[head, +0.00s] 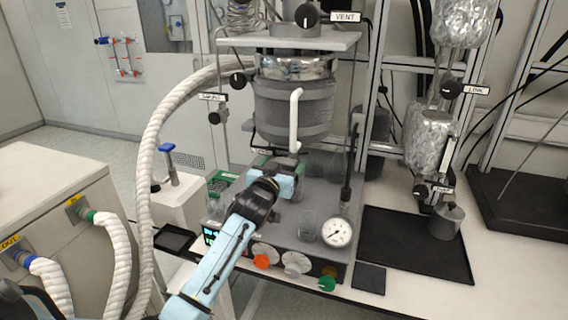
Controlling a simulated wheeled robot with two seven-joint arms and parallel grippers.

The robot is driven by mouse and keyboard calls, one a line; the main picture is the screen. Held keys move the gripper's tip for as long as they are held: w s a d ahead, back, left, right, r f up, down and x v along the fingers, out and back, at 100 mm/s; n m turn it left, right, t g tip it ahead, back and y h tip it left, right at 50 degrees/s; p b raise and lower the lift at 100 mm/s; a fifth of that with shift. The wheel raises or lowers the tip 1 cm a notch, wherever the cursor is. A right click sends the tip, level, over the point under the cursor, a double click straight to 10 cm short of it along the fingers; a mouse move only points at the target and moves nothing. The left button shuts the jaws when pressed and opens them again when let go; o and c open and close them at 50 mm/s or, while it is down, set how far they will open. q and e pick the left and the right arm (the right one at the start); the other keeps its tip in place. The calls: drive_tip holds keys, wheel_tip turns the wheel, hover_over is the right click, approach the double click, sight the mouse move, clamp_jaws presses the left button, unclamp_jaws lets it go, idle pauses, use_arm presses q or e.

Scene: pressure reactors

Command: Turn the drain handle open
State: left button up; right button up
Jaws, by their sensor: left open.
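The reactor vessel (292,110) is a grey jacketed pot with a shiny metal collar, held in a frame. A white bent bar (294,122) runs down its front. My left gripper (288,168) is open just below the vessel's underside, at the end of my pale blue arm from the bottom. Dark fittings (284,153) show right above the gripper. I cannot tell for sure which part is the drain handle; the gripper and wrist cover some of the area under the vessel. I cannot tell whether the fingers touch anything. My right gripper is out of the picture.
A control base with coloured knobs (296,263) and a round gauge (337,232) stands below. A thick white hose (150,180) curves at left. A foil-wrapped column (428,138) and a black tray (415,243) are at right. Glassware (308,227) sits close to my wrist.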

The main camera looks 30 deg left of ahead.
use_arm(q)
drive_tip(key=shift+w+a, duration=0.15)
drive_tip(key=shift+w, duration=0.5)
drive_tip(key=shift+c, duration=0.3)
drive_tip(key=c, duration=0.9)
drive_tip(key=shift+c, duration=0.2)
